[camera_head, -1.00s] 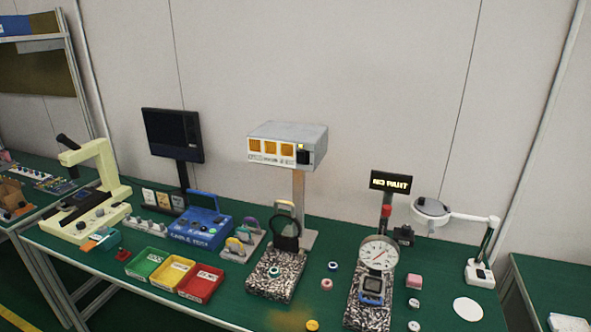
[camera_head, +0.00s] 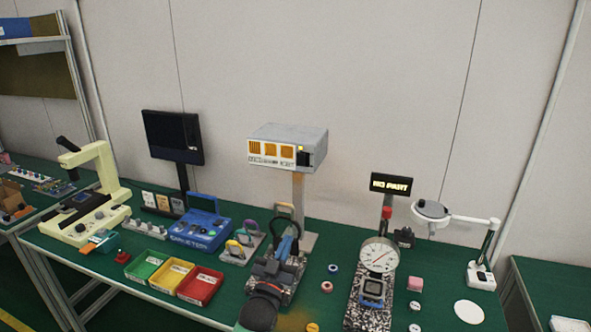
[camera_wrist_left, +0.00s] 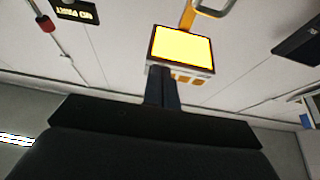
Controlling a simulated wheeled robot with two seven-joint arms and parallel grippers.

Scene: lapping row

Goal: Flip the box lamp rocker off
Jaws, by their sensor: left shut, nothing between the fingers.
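The box lamp (camera_head: 310,135) is a grey-white box on a post above the bench, with orange windows on its front. A dark rocker (camera_head: 304,157) sits at the right end of that front, below a small lit amber spot. My left gripper (camera_head: 287,240) is shut and empty, below the lamp and in front of its post. In the left wrist view, the lamp's glowing yellow underside (camera_wrist_left: 182,47) is beyond the closed fingers (camera_wrist_left: 162,75). The fingers look apart from the lamp, and the rocker cannot be made out there. My right gripper is not in view.
A dial gauge (camera_head: 379,255) stands on a speckled block to the right. A blue case (camera_head: 200,232) and green, yellow and red trays (camera_head: 200,287) are to the left. A dark monitor (camera_head: 172,135) stands behind. Space beside the lamp box is clear.

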